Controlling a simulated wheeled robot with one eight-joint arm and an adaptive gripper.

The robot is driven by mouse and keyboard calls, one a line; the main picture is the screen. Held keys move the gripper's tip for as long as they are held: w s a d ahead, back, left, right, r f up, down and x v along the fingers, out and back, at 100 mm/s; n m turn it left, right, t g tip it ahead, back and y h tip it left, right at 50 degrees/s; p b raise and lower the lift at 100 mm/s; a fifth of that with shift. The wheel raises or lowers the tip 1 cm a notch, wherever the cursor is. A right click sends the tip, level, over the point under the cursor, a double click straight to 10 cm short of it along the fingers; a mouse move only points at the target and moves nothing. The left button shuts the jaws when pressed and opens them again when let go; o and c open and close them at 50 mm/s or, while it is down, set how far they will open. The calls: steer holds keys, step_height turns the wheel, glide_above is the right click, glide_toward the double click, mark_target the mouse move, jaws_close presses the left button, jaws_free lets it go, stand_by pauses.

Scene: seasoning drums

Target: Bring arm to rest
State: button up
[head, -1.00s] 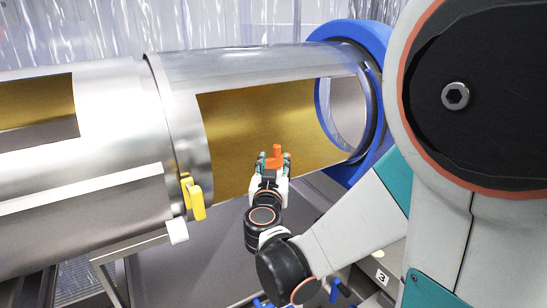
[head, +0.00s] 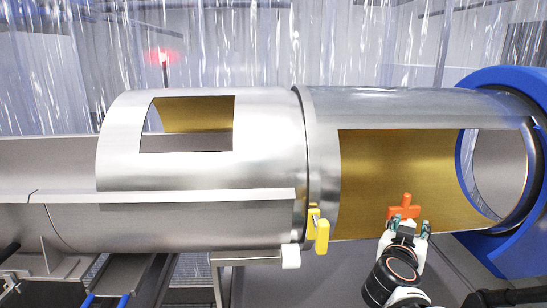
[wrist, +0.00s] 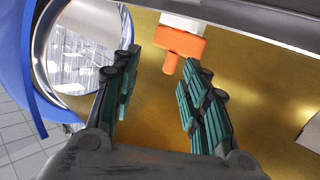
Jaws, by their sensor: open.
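My gripper (head: 408,226) is in front of the large opening in the right-hand metal drum (head: 400,105). In the wrist view my gripper (wrist: 155,95) has its two green-padded fingers apart, with nothing between them. An orange T-shaped piece (head: 404,208) shows just beyond the fingertips. In the wrist view the orange piece (wrist: 180,50) joins a white part and lies beyond the fingers, against the gold inner wall (wrist: 240,80). It looks apart from the fingers. Whether the piece is fixed to the drum cannot be told.
A blue ring (head: 505,85) surrounds the drum's right end. A yellow latch (head: 319,230) sits at the seam with the left drum (head: 200,170), which has a smaller opening. A white-tipped bracket (head: 290,257) stands below. Clear plastic curtains hang behind.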

steer(key=s+a+f+n+g+y+b, duration=0.1)
steer(key=s+a+f+n+g+y, duration=0.1)
steer(key=s+a, duration=0.5)
steer(key=s+a+f+n+g+y+b, duration=0.1)
steer(key=s+a+f+n+g+y, duration=0.2)
steer(key=s+a+f+y, duration=0.3)
steer(key=s+n+y, duration=0.1)
steer(key=s, duration=0.4)
steer(key=shift+s+a+f+n+g+y+b, duration=0.15)
steer(key=shift+a+f+n+g+y+b, duration=0.1)
steer(key=shift+a+n+g+y+b, duration=0.1)
steer(key=shift+c, duration=0.8)
steer(key=shift+s, duration=0.1)
